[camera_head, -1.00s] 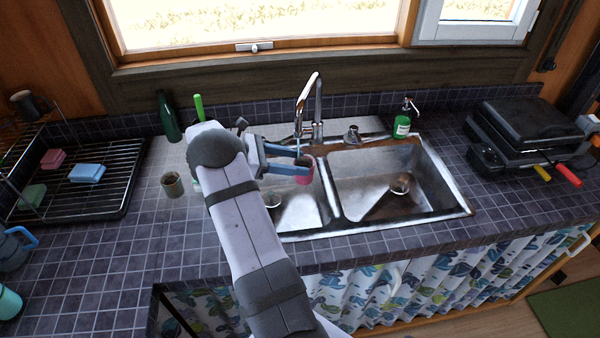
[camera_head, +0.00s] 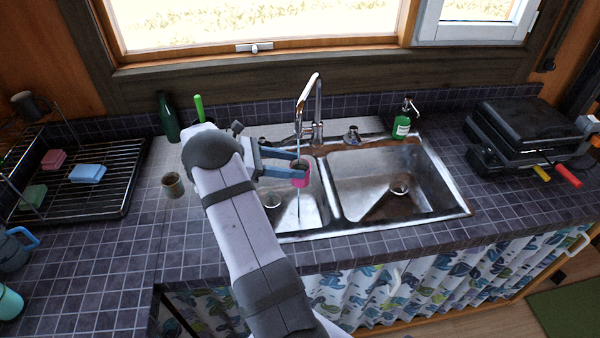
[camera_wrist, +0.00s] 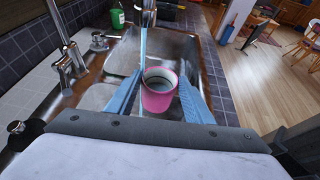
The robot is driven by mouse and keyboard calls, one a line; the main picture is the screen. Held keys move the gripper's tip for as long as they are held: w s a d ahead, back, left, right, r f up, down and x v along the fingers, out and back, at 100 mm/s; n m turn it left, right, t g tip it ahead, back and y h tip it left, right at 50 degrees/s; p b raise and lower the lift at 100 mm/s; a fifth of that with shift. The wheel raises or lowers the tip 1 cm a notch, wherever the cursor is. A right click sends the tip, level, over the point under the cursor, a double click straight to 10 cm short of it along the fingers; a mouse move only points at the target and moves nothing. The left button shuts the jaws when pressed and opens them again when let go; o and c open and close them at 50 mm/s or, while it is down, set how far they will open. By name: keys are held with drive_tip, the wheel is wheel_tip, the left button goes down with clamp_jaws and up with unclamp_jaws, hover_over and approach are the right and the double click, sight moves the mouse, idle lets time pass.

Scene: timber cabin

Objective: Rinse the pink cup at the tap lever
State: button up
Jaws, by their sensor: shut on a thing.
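The pink cup (camera_head: 300,179) is upright over the left basin of the sink, and it shows in the wrist view (camera_wrist: 157,101) with its open top and dark inside visible. My gripper (camera_head: 301,166) is shut on the cup, one blue finger on each side, also in the wrist view (camera_wrist: 160,86). The chrome tap (camera_head: 314,88) arches above the cup. A thin water stream (camera_wrist: 143,43) falls from its spout to the cup's rim area; whether it all enters cannot be told. A thin streak shows below the cup. A silver knob (camera_head: 352,135) stands right of the tap.
The double sink (camera_head: 375,180) has an empty right basin. A green soap bottle (camera_head: 402,122) stands behind it. A brown cup (camera_head: 172,185) and dark green bottle (camera_head: 168,117) stand left of my arm. A dish rack (camera_head: 115,200) is at left, a black grill (camera_head: 525,125) at right.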

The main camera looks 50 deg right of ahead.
drive_tip(key=s+a+p, duration=0.2)
drive_tip(key=s+a, duration=0.2)
drive_tip(key=a, duration=0.1)
drive_tip(key=shift+s+a, duration=0.3)
drive_tip(key=shift+s, duration=0.1)
idle(0.3)
drive_tip(key=shift+r, duration=0.1)
idle(1.2)
drive_tip(key=s+a+r+p, duration=0.3)
drive_tip(key=r+p, duration=0.1)
drive_tip(key=p, duration=0.1)
drive_tip(key=shift+s+a, duration=0.15)
drive_tip(key=shift+a, duration=0.2)
drive_tip(key=shift+f, duration=0.1)
